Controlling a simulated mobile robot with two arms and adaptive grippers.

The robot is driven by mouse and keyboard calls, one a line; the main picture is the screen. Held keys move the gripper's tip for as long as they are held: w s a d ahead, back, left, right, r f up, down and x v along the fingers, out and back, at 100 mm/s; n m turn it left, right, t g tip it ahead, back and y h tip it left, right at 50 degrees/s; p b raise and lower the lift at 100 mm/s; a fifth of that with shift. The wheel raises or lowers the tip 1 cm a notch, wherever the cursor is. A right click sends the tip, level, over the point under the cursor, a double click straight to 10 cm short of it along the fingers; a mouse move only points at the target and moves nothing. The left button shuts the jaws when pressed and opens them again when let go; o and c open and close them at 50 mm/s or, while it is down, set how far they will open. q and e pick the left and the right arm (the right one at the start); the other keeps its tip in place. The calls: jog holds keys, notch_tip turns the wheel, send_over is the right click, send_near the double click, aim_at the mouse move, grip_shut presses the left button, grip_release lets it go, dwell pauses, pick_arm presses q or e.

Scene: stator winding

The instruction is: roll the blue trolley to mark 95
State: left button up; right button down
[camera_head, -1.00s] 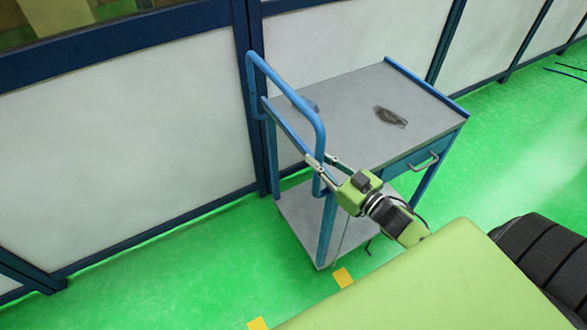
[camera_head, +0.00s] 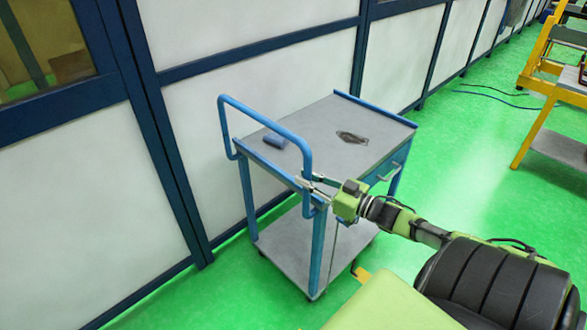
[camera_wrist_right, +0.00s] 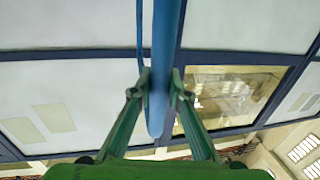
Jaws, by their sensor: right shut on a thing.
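The blue trolley (camera_head: 318,136) stands on the green floor beside the wall panels, with a grey top, a grey lower shelf (camera_head: 290,250) and a tall blue push handle (camera_head: 262,120) at its near left end. My right gripper (camera_head: 312,188) is shut on the handle's near upright. In the right wrist view the blue handle bar (camera_wrist_right: 163,60) runs between the two green fingers (camera_wrist_right: 160,100). My left gripper is not in view. I see no legible mark 95 on the floor.
A dark object (camera_head: 352,137) and a small blue block (camera_head: 275,140) lie on the trolley top. The wall panels (camera_head: 260,95) run close along its far side. A yellow frame (camera_head: 540,100) stands at the right, with dark cables (camera_head: 495,92) on the floor.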

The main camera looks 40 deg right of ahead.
jog(key=d, duration=0.2)
jog(key=d+b, duration=0.1)
jog(key=d, duration=0.1)
jog(key=shift+w+d+r, duration=0.15)
jog(key=shift+d, duration=0.25)
jog(key=c, duration=1.9)
grip_release()
jog(key=shift+d, duration=0.1)
jog(key=v, duration=1.2)
jog(key=shift+d, duration=0.1)
